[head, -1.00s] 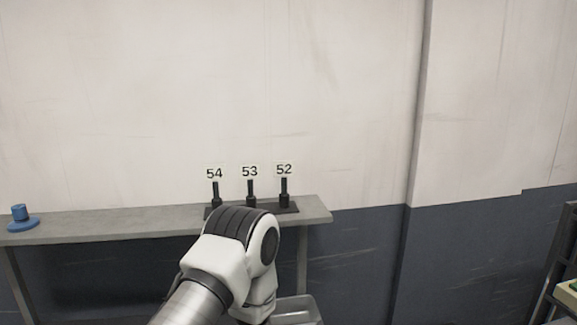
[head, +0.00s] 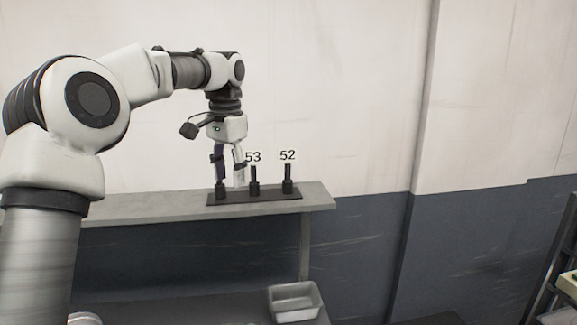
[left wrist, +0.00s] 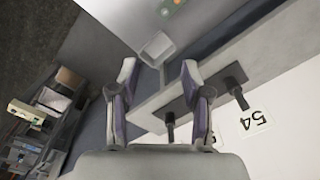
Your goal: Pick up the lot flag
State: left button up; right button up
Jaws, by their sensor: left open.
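Flag card 53 (head: 253,157) and flag card 52 (head: 287,155) stand upright on black posts in a dark base (head: 255,198) on a grey shelf. My left gripper (head: 230,183) is open, fingers pointing down, over the base's left end, and hides flag card 54 in the head view. In the left wrist view, flag card 54 (left wrist: 257,120) lies to the right, outside the right finger. My right gripper is out of view.
The grey shelf (head: 315,195) runs along the wall, clear right of the base. A grey bin (head: 294,302) sits lower, below the shelf's right end. A rack (head: 560,265) stands at the far right edge.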

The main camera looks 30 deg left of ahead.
aim_at(287, 155)
jog(key=i, duration=0.95)
